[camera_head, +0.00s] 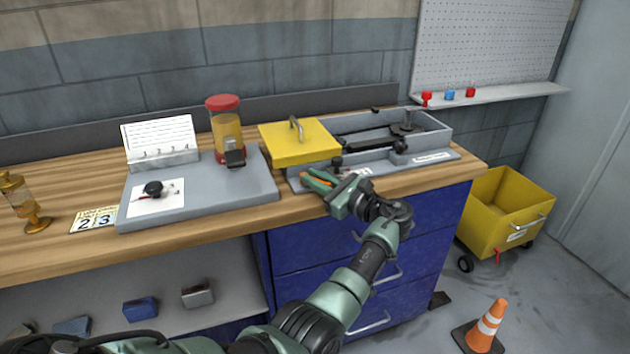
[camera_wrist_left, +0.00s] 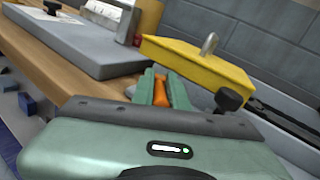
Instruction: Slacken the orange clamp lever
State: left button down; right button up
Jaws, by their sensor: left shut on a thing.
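My left gripper (camera_head: 318,182) reaches over the front edge of the table. It is shut on the orange clamp lever (camera_head: 304,181), at the left front of the grey tray fixture. In the left wrist view the orange lever (camera_wrist_left: 161,92) sits between the two green fingers of my gripper (camera_wrist_left: 162,88). Only a short part of the lever shows; the rest is hidden by the fingers. A black knob (camera_wrist_left: 228,99) stands just right of the fingers. My right gripper is not in view.
A yellow lid with a grey handle (camera_head: 299,147) sits right behind the lever. The grey tray (camera_head: 433,128) extends to the right. A grey board (camera_head: 250,190) with a red-capped jar (camera_head: 228,125) lies left. A yellow cart (camera_head: 500,215) and an orange cone (camera_head: 487,322) stand on the floor.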

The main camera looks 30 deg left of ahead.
pick_arm(q)
jog(key=shift+a+r, duration=0.1)
jog(key=shift+a, duration=0.05)
jog(key=c, duration=1.5)
grip_release()
jog(key=shift+o, duration=0.5)
jog(key=shift+a, duration=0.1)
jog(key=s+d+b, duration=0.1)
jog(key=d, duration=0.6)
jog(key=shift+s+d, duration=0.2)
jog(key=shift+d, duration=0.15)
